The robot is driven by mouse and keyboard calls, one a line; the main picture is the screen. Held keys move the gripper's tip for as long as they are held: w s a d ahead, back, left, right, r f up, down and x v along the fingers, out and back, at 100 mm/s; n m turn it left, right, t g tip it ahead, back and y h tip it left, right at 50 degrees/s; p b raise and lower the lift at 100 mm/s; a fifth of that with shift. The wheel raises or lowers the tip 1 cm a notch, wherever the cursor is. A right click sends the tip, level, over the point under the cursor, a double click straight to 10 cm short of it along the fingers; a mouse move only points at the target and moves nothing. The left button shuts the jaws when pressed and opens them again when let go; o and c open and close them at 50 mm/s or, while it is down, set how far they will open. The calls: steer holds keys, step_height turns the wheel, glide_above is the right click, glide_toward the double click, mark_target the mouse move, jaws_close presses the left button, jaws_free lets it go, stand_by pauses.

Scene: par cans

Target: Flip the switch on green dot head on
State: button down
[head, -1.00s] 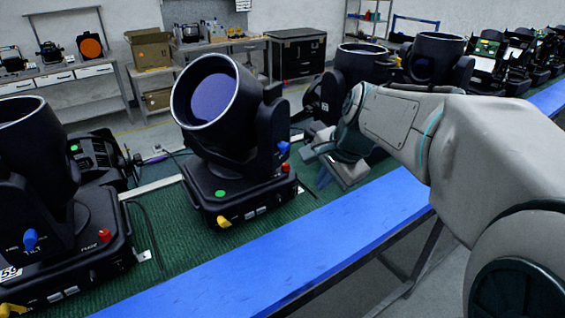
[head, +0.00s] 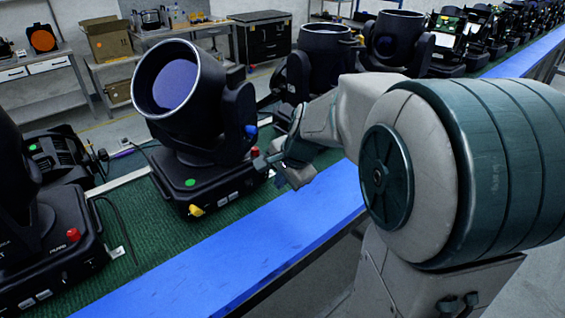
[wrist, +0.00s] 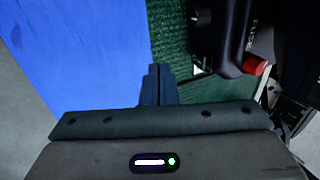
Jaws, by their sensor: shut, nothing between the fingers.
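The green dot head is a black moving-head light (head: 195,100) on a black base, with a green dot (head: 190,182) on the base top. It stands on the green mat left of my gripper in the head view. A red part (head: 255,152) sits at its right base edge, a yellow one (head: 196,211) at the front corner and a blue one (head: 251,130) on the yoke. My gripper (head: 262,163) is shut and empty close to the red part. In the wrist view my fingertips (wrist: 158,70) are together, with a red part (wrist: 256,66) to their right. I cannot make out the switch.
A blue strip (head: 240,255) runs along the bench front, with green mat (head: 130,200) behind it. Another light (head: 50,240) stands at the left, and more stand behind my arm, including one (head: 325,60). Cables lie between them.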

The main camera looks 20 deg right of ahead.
mark_target(264, 176)
steer(key=shift+w+a+r+p, duration=0.1)
steer(key=shift+w+a+p, duration=0.15)
steer(key=shift+w, duration=0.4)
steer(key=shift+w+a+f+p, duration=0.1)
steer(key=shift+w+a+p, duration=0.15)
steer(key=shift+w, duration=0.35)
steer(key=shift+w+a+r+p, duration=0.15)
steer(key=shift+w+a, duration=0.15)
steer(key=shift+w, duration=0.35)
steer(key=shift+w+a+r, duration=0.1)
steer(key=shift+w+a, duration=0.05)
steer(key=shift+w, duration=0.25)
steer(key=shift+r+p, duration=0.85)
steer(key=shift+r, duration=0.05)
